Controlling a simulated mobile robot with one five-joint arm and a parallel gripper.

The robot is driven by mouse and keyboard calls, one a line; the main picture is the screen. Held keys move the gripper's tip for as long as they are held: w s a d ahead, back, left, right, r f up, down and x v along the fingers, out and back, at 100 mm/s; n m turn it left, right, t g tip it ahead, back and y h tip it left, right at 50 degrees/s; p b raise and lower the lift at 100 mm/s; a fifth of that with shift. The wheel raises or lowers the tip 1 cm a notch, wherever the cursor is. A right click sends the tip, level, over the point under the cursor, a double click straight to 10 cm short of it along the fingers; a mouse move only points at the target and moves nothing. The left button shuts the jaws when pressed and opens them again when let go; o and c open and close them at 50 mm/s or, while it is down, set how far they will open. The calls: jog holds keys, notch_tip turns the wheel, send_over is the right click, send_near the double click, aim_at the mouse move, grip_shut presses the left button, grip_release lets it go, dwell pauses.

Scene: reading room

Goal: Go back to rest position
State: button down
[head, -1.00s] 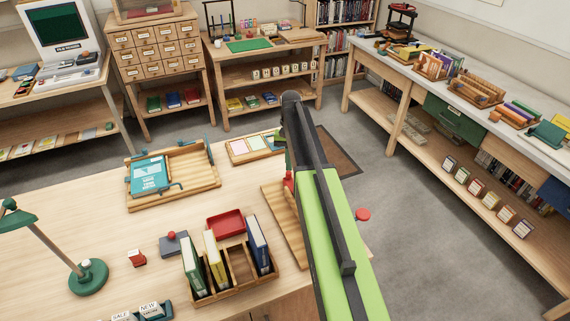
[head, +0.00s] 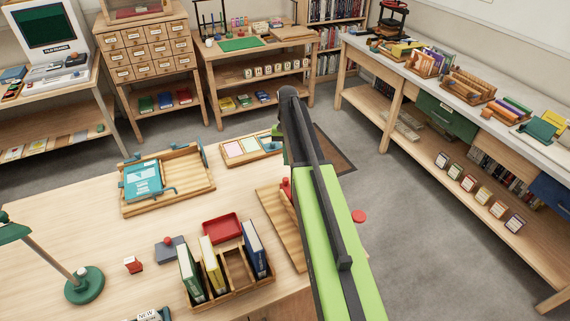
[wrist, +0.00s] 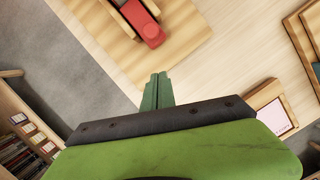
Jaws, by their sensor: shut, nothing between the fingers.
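My gripper shows in the wrist view (wrist: 157,90) as two green fingers pressed together, shut and empty. It is above the corner of the wooden desk (head: 90,220), with grey floor to its left in that view. In the head view my green and black arm reaches forward past the desk's right side, and the fingers are mostly hidden behind it. A wooden board (head: 277,225) with a red-handled item (wrist: 150,32) lies on the desk beside my arm. The gripper is apart from it.
On the desk stand a book rack (head: 236,285), a red tray (head: 222,227), a wooden tray with a teal book (head: 143,181), a card tray (head: 247,149) and a green lamp (head: 85,284). A long bench (head: 440,92) runs along the right. Grey floor (head: 420,230) lies open between.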

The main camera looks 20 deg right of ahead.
jog(key=s+a+p+v, duration=0.1)
jog(key=p+v, duration=0.5)
jog(key=v, duration=0.3)
jog(key=s+a+f+n+b, duration=0.15)
jog(key=s+a, duration=0.25)
jog(key=a, duration=0.7)
jog(key=s+a+n+t, duration=0.1)
jog(key=s+a+n, duration=0.1)
jog(key=s+a, duration=0.2)
jog(key=s+a+f+n+t+h, duration=0.1)
jog(key=s+a, duration=0.3)
jog(key=s, duration=0.6)
jog(key=shift+a+f+n+t, duration=0.3)
jog(key=shift+a+n, duration=0.1)
jog(key=shift+n, duration=0.05)
